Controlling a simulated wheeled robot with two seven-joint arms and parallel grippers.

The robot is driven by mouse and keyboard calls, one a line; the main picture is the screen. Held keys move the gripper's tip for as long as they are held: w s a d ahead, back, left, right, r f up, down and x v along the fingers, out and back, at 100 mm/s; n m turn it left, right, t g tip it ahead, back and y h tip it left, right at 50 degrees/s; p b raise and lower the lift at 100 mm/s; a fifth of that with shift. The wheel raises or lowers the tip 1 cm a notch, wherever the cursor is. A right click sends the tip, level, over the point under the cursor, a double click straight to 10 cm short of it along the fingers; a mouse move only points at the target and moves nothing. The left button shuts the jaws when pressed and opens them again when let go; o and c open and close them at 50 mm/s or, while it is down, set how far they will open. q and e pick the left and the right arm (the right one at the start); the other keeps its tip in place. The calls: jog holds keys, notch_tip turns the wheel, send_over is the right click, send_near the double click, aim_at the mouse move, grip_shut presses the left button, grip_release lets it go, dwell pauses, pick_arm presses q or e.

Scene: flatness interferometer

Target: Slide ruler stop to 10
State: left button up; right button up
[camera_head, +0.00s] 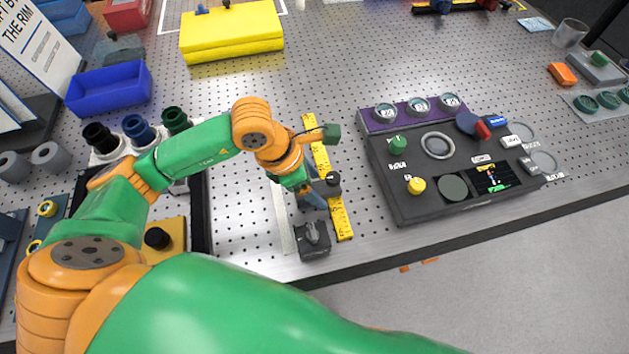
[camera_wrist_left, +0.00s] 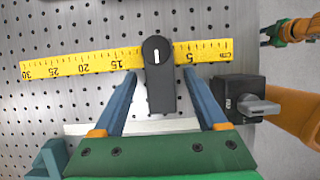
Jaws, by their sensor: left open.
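The yellow ruler (camera_head: 341,217) lies on the perforated table, and in the wrist view its scale (camera_wrist_left: 65,67) runs from 30 at left to low numbers at right. The black ruler stop (camera_head: 333,179), with a white line on its round head (camera_wrist_left: 157,50), sits across it between 15 and 5, covering the marks there. My left gripper (camera_head: 312,192) is open over the ruler's near half. In the wrist view its blue fingers (camera_wrist_left: 157,72) stand either side of the stop, with visible gaps. What seems my right gripper (camera_wrist_left: 270,36) shows small at top right; its jaws are unclear.
A black block with a grey lever (camera_head: 313,240) stands by the ruler's near end, close to the table's front edge. A dark control console (camera_head: 410,205) is to the right. A blue bin (camera_head: 108,88) and a yellow box (camera_head: 231,40) stand farther back.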

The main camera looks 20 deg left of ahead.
pick_arm(q)
grip_shut()
dwell(1.3)
